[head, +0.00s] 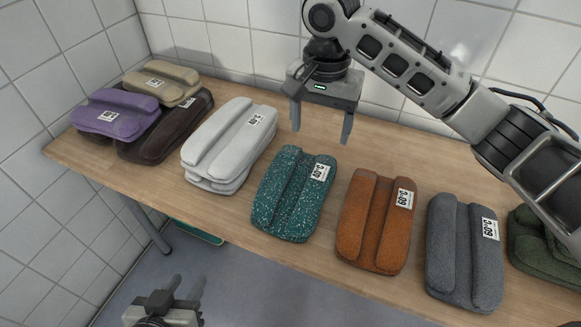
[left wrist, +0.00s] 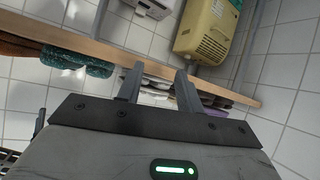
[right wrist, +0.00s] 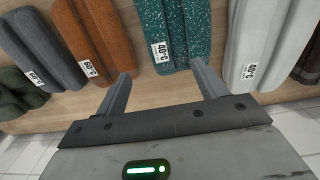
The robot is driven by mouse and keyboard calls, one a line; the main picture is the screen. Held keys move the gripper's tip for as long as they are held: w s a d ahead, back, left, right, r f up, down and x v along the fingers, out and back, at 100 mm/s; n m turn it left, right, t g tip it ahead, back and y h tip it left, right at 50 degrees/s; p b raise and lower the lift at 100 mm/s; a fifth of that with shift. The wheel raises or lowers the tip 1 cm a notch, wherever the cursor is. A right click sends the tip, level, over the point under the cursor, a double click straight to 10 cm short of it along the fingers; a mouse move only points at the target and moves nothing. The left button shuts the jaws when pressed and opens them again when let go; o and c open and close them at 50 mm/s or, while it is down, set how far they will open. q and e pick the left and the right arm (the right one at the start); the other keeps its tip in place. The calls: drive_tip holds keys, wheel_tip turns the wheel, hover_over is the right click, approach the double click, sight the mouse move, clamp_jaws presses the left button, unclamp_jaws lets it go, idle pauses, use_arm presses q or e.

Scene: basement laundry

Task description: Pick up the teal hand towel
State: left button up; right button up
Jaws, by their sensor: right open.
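The teal hand towel (head: 292,196) is a speckled, folded towel with a white tag, lying on the wooden table between the white and orange towels. It also shows in the right wrist view (right wrist: 174,30) and partly in the left wrist view (left wrist: 75,60). My right gripper (head: 321,124) is open and empty, above the table behind the teal towel, fingers pointing down and apart from it. In the right wrist view the teal towel lies beyond and between its fingertips. My left gripper (head: 186,290) is open and empty, low in front of the table's front edge.
White towels (head: 231,143) are stacked to the left; purple (head: 115,114), beige (head: 162,82) and dark brown (head: 172,133) towels lie farther left. Orange (head: 375,220), grey (head: 464,250) and green (head: 541,247) towels lie to the right. A tiled wall stands behind. A yellow appliance (left wrist: 207,30) shows in the left wrist view.

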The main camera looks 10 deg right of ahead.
approach(315, 185)
drive_tip(key=shift+w+d+b, duration=0.2)
drive_tip(key=shift+w+b, duration=0.05)
drive_tip(key=shift+b, duration=0.05)
wheel_tip(315, 185, down, 4)
drive_tip(key=shift+f, duration=0.4)
drive_tip(key=f, duration=0.3)
drive_tip(key=f+b, duration=0.1)
drive_tip(key=f, duration=0.1)
drive_tip(key=shift+s+a, duration=0.2)
drive_tip(key=shift+s, duration=0.1)
drive_tip(key=shift+r, duration=0.1)
drive_tip(key=c, duration=1.3)
use_arm(q)
drive_tip(key=shift+s+d+f, duration=0.2)
drive_tip(key=shift+s+f, duration=0.4)
drive_tip(key=shift+s, duration=0.1)
use_arm(e)
drive_tip(key=shift+c, duration=0.2)
drive_tip(key=shift+r, duration=0.15)
